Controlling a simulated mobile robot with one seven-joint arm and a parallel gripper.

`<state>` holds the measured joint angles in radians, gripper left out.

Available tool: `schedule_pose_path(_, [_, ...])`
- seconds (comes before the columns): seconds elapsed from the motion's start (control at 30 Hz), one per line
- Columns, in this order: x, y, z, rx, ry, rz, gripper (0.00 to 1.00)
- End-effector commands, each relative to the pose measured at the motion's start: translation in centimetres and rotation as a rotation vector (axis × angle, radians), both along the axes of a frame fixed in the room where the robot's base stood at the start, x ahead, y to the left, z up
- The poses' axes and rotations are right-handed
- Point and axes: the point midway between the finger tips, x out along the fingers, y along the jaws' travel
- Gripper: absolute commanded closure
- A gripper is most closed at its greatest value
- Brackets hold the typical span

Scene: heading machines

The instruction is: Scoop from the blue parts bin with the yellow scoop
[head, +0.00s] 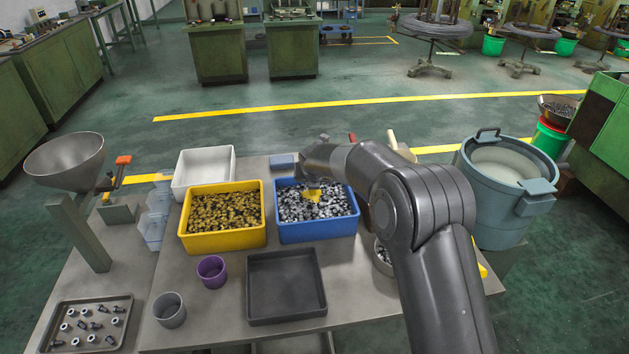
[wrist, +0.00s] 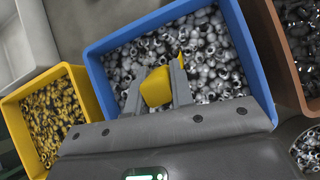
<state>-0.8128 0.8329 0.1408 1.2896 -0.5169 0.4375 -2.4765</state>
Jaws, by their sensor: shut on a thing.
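The blue parts bin (head: 317,233) stands on the grey table, full of silver metal parts. It also fills the middle of the wrist view (wrist: 243,42). The yellow scoop (head: 314,195) is over the parts inside the bin; in the wrist view the yellow scoop (wrist: 157,88) shows between my fingers. My gripper (wrist: 156,92) is shut on the scoop, pointing down into the bin. How deep the scoop sits among the parts, and whether it holds any, I cannot tell.
A yellow bin (head: 222,241) of brass-coloured parts stands directly left of the blue one. A white bin (head: 204,172) is behind it, and a brown bin (wrist: 287,60) is on the right. A dark empty tray (head: 285,286), a purple cup (head: 211,271) and a grey cup (head: 169,309) are in front.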

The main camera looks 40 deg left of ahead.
Motion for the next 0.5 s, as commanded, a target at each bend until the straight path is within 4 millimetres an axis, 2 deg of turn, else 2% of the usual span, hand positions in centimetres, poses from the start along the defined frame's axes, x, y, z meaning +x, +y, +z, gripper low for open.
schedule_pose_path(0.07, [0.5, 0.6, -0.1, 0.0, 0.0, 0.0, 1.0])
schedule_pose_path(0.5, [-0.5, -0.2, -1.1, 0.122, -0.126, 0.001, 1.0])
